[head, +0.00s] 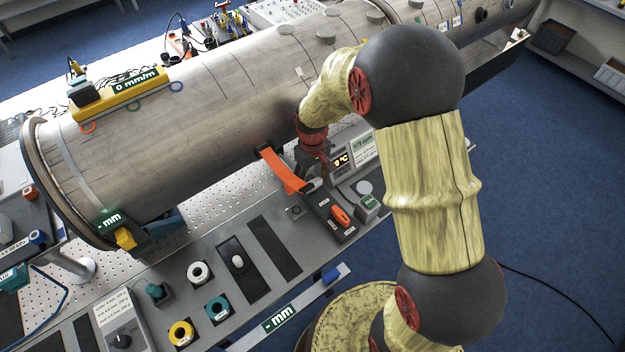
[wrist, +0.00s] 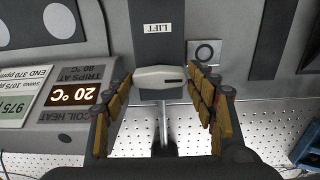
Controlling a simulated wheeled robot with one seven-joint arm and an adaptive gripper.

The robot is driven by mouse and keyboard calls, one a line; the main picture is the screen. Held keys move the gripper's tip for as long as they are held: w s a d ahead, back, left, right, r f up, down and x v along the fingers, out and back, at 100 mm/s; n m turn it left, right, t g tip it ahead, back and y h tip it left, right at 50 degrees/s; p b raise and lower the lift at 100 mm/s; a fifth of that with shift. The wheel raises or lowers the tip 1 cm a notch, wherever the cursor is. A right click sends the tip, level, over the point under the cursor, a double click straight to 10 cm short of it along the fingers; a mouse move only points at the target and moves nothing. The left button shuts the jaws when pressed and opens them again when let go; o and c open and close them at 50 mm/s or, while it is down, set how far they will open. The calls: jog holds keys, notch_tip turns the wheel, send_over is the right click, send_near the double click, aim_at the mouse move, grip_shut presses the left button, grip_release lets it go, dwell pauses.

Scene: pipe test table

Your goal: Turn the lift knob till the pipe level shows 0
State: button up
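The pipe (head: 190,110) lies across the table in the head view. A yellow level (head: 120,95) sits on top of its left end, and its display (head: 136,81) appears to read 0 mm/m. The lift knob (wrist: 160,77) is a pale grey bar with a dark mark at one end, below the upside-down LIFT label (wrist: 157,28) in the wrist view. My gripper (wrist: 161,84) is open, with one finger on each side of the knob; I cannot tell whether either touches it. In the head view my gripper (head: 309,162) is at the panel beside the pipe and largely hides the knob.
An orange bar (head: 281,170) shows beside my gripper. Near it are an orange switch (head: 340,215) and a 20 °C coil heat display (wrist: 73,95). Two other displays (head: 110,222) (head: 280,318) show "- mm".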

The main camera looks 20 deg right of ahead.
jog(key=o, duration=0.3)
notch_tip(320, 180, up, 12)
dwell(0.7)
dwell(0.4)
jog(key=s+r+m+t, duration=0.3)
jog(key=s+r+t, duration=0.1)
jog(key=s+r, duration=1.2)
jog(key=s+r+t, duration=0.1)
jog(key=s+t, duration=0.1)
jog(key=s, duration=0.4)
notch_tip(320, 180, down, 9)
jog(key=b, duration=0.9)
jog(key=shift+s+m, duration=0.15)
jog(key=shift+m, duration=0.15)
